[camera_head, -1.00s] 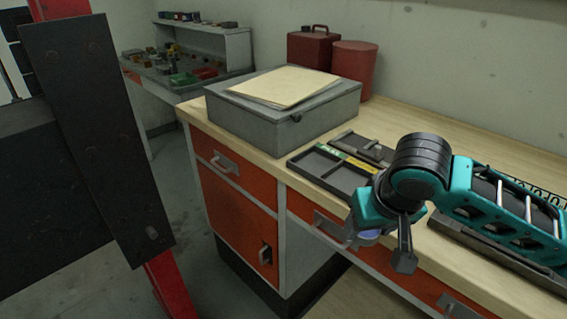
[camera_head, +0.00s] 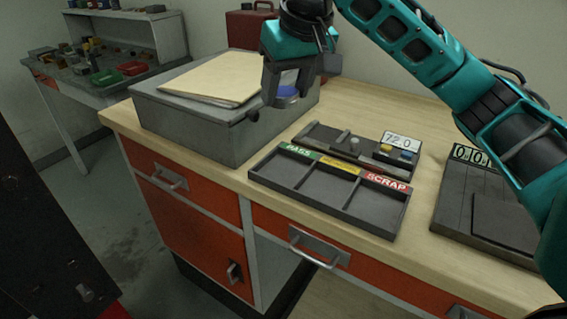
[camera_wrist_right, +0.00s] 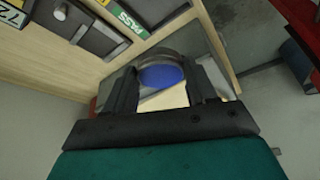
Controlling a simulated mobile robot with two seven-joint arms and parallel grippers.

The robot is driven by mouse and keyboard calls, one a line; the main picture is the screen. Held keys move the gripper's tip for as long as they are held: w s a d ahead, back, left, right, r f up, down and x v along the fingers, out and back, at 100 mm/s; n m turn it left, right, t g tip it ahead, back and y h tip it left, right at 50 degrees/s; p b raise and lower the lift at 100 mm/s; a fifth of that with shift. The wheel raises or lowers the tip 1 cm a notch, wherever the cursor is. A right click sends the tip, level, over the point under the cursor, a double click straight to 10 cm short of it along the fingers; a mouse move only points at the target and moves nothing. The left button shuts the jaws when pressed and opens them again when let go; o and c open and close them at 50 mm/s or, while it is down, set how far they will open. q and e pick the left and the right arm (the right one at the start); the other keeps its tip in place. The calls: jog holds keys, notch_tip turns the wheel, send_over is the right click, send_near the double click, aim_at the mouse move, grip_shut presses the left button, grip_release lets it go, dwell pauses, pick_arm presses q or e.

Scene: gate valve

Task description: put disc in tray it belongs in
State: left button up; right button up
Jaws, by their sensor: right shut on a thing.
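My right gripper (camera_head: 287,88) is shut on a round disc (camera_head: 287,93) with a blue face. It holds the disc in the air, in front of the grey box's right end in the head view. In the right wrist view the disc (camera_wrist_right: 162,77) sits between the two dark fingers, blue face showing. The dark sorting tray (camera_head: 318,209) lies on the bench, lower and to the right of the gripper. Its three compartments are labelled green PASS, yellow in the middle with unreadable text, and red SCRAP. They look empty. My left gripper is not in view.
A grey box (camera_head: 185,128) with a folder (camera_head: 215,82) on top stands left of the tray. Behind the tray is a gauge fixture with a display (camera_head: 402,142) reading 72.0. A dark device (camera_head: 490,215) with a counter stands at right. A red can (camera_head: 250,30) is behind.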

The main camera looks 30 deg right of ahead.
jog(key=b, duration=0.2)
send_over(282, 171)
jog(key=s, duration=0.1)
jog(key=f, duration=1.1)
jog(key=shift+s+d, duration=0.1)
jog(key=shift+s, duration=0.1)
notch_tip(282, 171, down, 3)
jog(key=shift+f, duration=0.45)
jog(key=shift+f, duration=0.1)
jog(key=o, duration=1)
jog(key=shift+o, duration=0.3)
